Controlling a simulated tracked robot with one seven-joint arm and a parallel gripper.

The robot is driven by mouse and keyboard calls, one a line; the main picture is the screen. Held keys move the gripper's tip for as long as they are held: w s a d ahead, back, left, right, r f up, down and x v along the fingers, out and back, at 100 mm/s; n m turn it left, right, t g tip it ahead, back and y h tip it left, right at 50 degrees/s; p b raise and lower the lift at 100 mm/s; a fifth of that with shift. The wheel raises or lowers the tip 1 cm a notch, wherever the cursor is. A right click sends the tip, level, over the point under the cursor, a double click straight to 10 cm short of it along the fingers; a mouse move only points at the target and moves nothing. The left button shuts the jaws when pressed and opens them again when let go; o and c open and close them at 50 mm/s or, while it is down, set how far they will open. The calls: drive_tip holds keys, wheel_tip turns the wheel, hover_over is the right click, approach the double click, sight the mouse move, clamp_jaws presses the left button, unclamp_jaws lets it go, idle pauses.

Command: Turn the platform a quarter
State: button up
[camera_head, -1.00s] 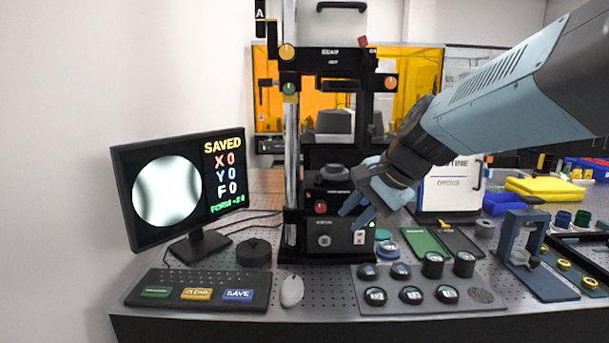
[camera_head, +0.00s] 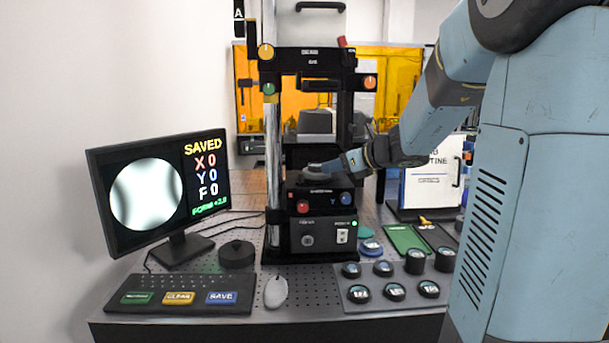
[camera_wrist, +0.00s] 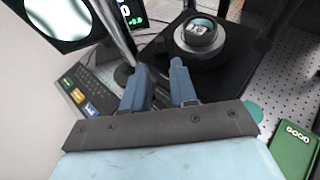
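The platform (camera_wrist: 219,55) is a dark round stage on the black interferometer (camera_head: 322,225). It carries a round part (camera_wrist: 201,33) with a glossy, marked top. In the head view the platform (camera_head: 311,178) is small and partly covered by my gripper (camera_head: 330,167), which reaches in from the right. In the wrist view my gripper (camera_wrist: 159,70) has its two blue fingers apart with nothing between them. In that view the fingertips lie below and left of the platform, with a visible gap. The head view does not show clearly whether they touch it.
A metal post (camera_head: 272,165) stands left of the platform, close to the fingers in the wrist view. The monitor (camera_head: 150,195) reads SAVED, X 0, Y 0, F 0. A grey tray (camera_head: 365,302) of round parts and a green GOOD mat (camera_head: 405,238) lie in front and right.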

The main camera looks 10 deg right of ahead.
sight(303, 174)
drive_tip(key=x, duration=1.1)
drive_tip(key=shift+w+a+f, duration=0.1)
drive_tip(key=shift+a, duration=0.05)
clamp_jaws()
